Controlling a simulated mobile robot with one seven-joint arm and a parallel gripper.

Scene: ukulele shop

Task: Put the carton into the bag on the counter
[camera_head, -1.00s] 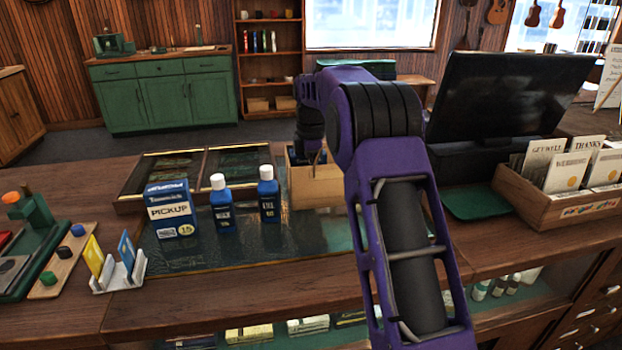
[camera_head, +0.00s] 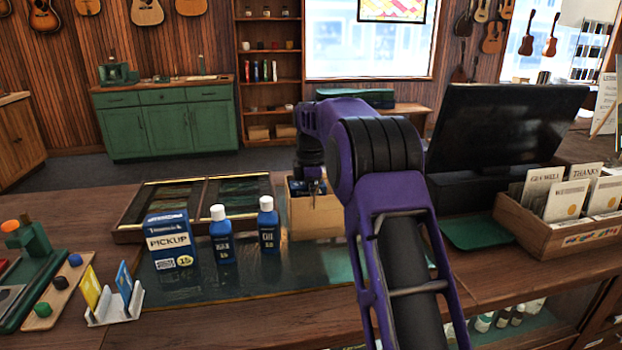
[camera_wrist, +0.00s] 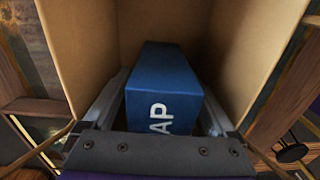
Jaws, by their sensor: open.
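The bag (camera_head: 316,218) is an open brown paper bag standing on the counter, just left of my arm. My gripper (camera_wrist: 163,98) reaches down into the bag's mouth with its jaws open. In the wrist view a blue carton (camera_wrist: 165,72) with white letters "AP" is between the two fingers, inside the bag's brown walls (camera_wrist: 82,45). I cannot tell whether the fingers touch it or whether its bottom rests on the bag floor. In the head view my gripper (camera_head: 309,180) is partly hidden by my arm and the bag rim.
A blue and white "PICKUP" box (camera_head: 170,242) and two blue bottles (camera_head: 221,237) (camera_head: 267,227) stand left of the bag. A shallow display tray (camera_head: 190,200) lies behind them. A dark monitor (camera_head: 500,125) and a wooden card box (camera_head: 560,225) are on the right.

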